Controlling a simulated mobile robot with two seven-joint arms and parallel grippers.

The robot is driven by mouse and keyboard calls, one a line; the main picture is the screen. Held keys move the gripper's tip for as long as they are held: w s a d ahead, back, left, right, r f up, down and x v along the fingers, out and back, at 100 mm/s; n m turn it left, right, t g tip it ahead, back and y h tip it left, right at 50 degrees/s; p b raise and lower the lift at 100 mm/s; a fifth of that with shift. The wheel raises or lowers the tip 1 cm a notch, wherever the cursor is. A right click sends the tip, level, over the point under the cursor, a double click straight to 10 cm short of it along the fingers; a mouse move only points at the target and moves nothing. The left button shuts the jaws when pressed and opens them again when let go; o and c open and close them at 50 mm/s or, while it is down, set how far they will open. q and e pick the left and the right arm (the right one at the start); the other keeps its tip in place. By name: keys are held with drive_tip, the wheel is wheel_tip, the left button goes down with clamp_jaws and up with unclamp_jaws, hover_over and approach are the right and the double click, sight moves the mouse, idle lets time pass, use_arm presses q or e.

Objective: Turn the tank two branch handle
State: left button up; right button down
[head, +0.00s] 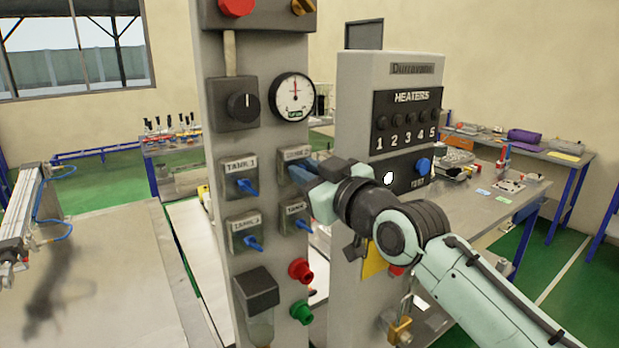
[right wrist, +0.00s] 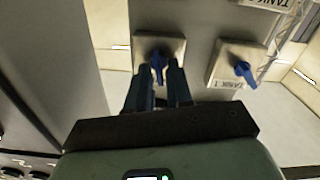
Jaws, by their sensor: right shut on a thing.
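The grey column (head: 215,55) carries several square plates with blue handles. My right gripper (head: 303,172) is at the upper right plate (head: 296,153), whose label is mostly hidden. In the right wrist view my right gripper (right wrist: 159,76) has its two dark fingers on either side of the blue tank two branch handle (right wrist: 157,58) and is shut on it. The handle points toward the gripper there. The tank 1 handle (head: 247,187) is to the left in the head view and on the right in the wrist view (right wrist: 243,70). My left gripper is not in view.
Two more blue handles sit below, at the lower left (head: 253,242) and lower right (head: 302,224). A round gauge (head: 293,97) is above the plates. The heaters cabinet (head: 352,90) stands close on the right, behind my right arm. Red (head: 300,270) and green (head: 301,312) fittings are lower down.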

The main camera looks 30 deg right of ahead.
drive_tip(key=shift+a+f+n+b, duration=0.15)
drive_tip(key=shift+n+b, duration=0.45)
drive_tip(key=shift+n, duration=2.4)
drive_tip(key=c, duration=1.3)
unclamp_jaws()
